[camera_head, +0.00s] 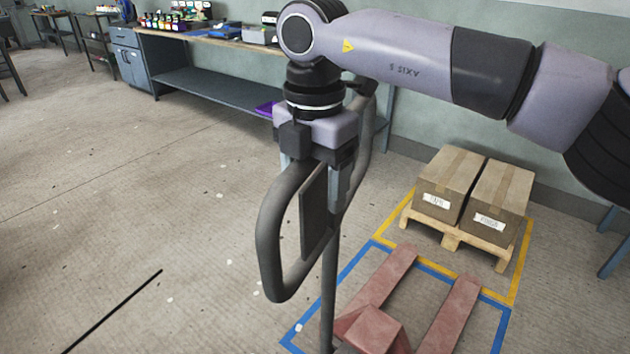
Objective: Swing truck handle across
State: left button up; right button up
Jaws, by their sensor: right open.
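The truck handle (268,235) is a dark grey loop on a thin upright shaft (328,290) in the head view. The shaft runs down to the red pallet truck (375,330), whose two red forks (455,312) point toward the back wall. My right gripper (320,180) comes down from above at the upper part of the loop. Its jaws are open, with the handle close by or between them. The gripper body hides part of the loop, so I cannot tell whether they touch. My left gripper is not in view.
A blue floor outline (350,268) surrounds the forks. Beyond it, a yellow outline (522,262) holds a wooden pallet (452,238) with two cardboard boxes (447,183). A workbench (215,88) lines the back wall. The floor (130,215) at left is largely clear.

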notch_tip(320, 180, up, 12)
jog(key=shift+f, duration=0.15)
notch_tip(320, 180, up, 9)
jog(key=s+a+p, duration=0.1)
jog(key=s+p, duration=0.1)
jog(key=p, duration=0.3)
jog(key=shift+s+a, duration=0.2)
jog(key=shift+a, duration=0.1)
